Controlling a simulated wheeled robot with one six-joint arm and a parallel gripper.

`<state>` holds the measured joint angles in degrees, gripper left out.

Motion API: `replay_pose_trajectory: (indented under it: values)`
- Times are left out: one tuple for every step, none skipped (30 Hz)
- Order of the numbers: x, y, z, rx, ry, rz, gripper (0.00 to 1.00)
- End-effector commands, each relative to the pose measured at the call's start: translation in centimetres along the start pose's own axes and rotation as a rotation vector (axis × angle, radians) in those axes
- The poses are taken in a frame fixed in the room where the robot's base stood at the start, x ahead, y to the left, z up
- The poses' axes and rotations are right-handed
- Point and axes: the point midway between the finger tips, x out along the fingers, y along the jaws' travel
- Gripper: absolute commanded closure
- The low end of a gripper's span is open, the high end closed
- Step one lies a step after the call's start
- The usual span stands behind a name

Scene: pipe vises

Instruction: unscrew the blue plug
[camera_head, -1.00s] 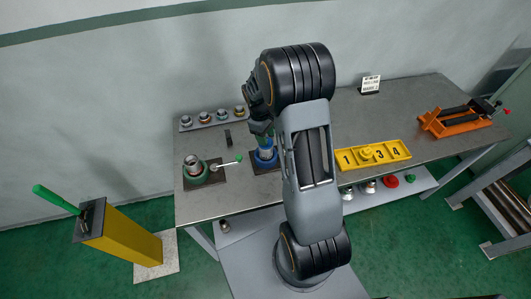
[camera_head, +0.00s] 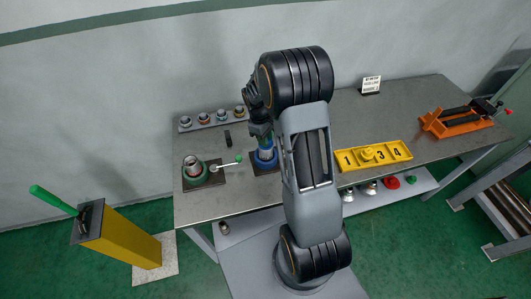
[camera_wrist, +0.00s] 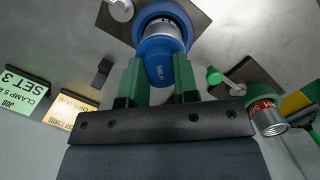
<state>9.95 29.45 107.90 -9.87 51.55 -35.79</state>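The blue plug (camera_wrist: 158,68), with dark lettering on its side, is in the wrist view at the end of a silvery pipe in a round blue vise (camera_wrist: 151,18). The blue vise (camera_head: 265,163) also shows on the bench in the head view. My gripper (camera_wrist: 159,70) has its two green fingers on either side of the plug's narrow end. They look very close to it, but whether they press on it cannot be told. In the head view my gripper (camera_head: 262,136) is above the blue vise, and my arm hides part of this area.
A green vise (camera_head: 195,177) with a green-knobbed lever (camera_head: 228,164) stands just left. A rack of fittings (camera_head: 213,119) lies behind. A yellow numbered tray (camera_head: 374,156) and an orange vise (camera_head: 452,124) are to the right. Signs (camera_wrist: 22,92) stand near the wrist view's left edge.

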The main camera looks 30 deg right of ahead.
Motion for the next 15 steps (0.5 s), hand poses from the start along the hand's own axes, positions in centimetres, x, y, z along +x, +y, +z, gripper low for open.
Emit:
replay_pose_trajectory:
  values:
    - [0.01,0.0,0.01,0.0,0.0,0.0,0.81]
    - [0.01,0.0,0.01,0.0,0.0,0.0,0.84]
    - [0.01,0.0,0.01,0.0,0.0,0.0,0.88]
    - [0.01,0.0,0.01,0.0,0.0,0.0,0.91]
    - [0.01,0.0,0.01,0.0,0.0,0.0,0.94]
    - [0.01,0.0,0.01,0.0,0.0,0.0,0.97]
    - [0.01,0.0,0.01,0.0,0.0,0.0,1.0]
    - [0.01,0.01,0.01,0.003,0.0,-0.001,1.0]
    - [0.03,0.01,0.01,0.017,0.0,-0.004,1.0]
    - [0.04,0.03,0.02,0.037,0.0,-0.008,1.0]
    - [0.05,0.04,0.02,0.068,0.0,-0.014,1.0]
    - [0.07,0.05,0.03,0.126,-0.001,-0.026,1.0]
    - [0.08,0.06,0.04,0.181,-0.001,-0.038,1.0]
    - [0.08,0.1,0.04,0.243,-0.001,-0.05,1.0]
    - [0.08,0.1,0.04,0.332,0.0,-0.068,1.0]
